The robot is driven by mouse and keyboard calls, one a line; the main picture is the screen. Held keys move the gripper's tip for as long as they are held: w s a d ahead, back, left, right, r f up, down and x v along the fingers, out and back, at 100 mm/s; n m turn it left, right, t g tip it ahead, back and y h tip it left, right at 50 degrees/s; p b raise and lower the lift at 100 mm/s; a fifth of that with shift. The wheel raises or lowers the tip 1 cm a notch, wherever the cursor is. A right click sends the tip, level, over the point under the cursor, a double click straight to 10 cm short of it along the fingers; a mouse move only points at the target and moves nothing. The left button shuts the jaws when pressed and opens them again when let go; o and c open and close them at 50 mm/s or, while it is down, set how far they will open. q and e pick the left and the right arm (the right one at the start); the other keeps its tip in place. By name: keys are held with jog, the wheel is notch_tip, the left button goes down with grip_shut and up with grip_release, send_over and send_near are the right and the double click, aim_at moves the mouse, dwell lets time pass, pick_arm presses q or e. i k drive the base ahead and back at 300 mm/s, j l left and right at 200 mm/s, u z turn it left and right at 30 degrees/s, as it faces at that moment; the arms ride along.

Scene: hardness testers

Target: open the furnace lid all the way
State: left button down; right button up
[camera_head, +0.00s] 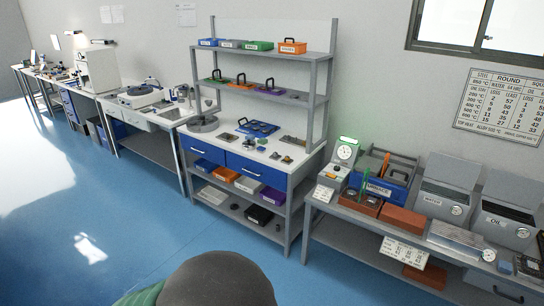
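I cannot pick out a furnace or its lid with certainty. On the right-hand bench (330,207) stands a blue open-topped box (378,188) with a white label too small to read surely. Right of it are two grey units with dials, which seem to be labelled WATER (435,201) and OIL (497,221). A grey panel (455,170) stands tilted up behind the first, and another (512,190) behind the second. Neither of my grippers is in view.
Reddish-brown blocks (402,221) lie along the right bench's front. A shelved workbench (306,160) with coloured boxes stands mid-view, more benches (166,122) at left. A dark rounded shape (222,280) fills the bottom middle. The blue floor (110,220) at left is clear.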

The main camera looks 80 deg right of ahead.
aim_at(400, 175)
jog(key=z, duration=3.6)
jog(key=i+u, duration=0.1)
jog(key=u, duration=0.25)
jog(key=l+u, duration=0.15)
jog(key=u, duration=0.2)
jog(key=i+l+u, duration=0.1)
jog(key=u, duration=0.25)
jog(key=i+l+u, duration=0.15)
jog(key=l, duration=0.25)
jog(key=i+l+u, duration=0.15)
jog(key=l, duration=0.3)
jog(key=i+l+u, duration=0.15)
jog(key=l, duration=0.3)
jog(key=i+l+u, duration=0.1)
jog(key=l, duration=0.35)
jog(key=i+l+u, duration=0.15)
jog(key=l, duration=0.35)
jog(key=i+l+u, duration=0.15)
jog(key=l, duration=0.3)
jog(key=i+l, duration=0.1)
jog(key=l, duration=0.9)
jog(key=i+l, duration=0.15)
jog(key=l, duration=0.3)
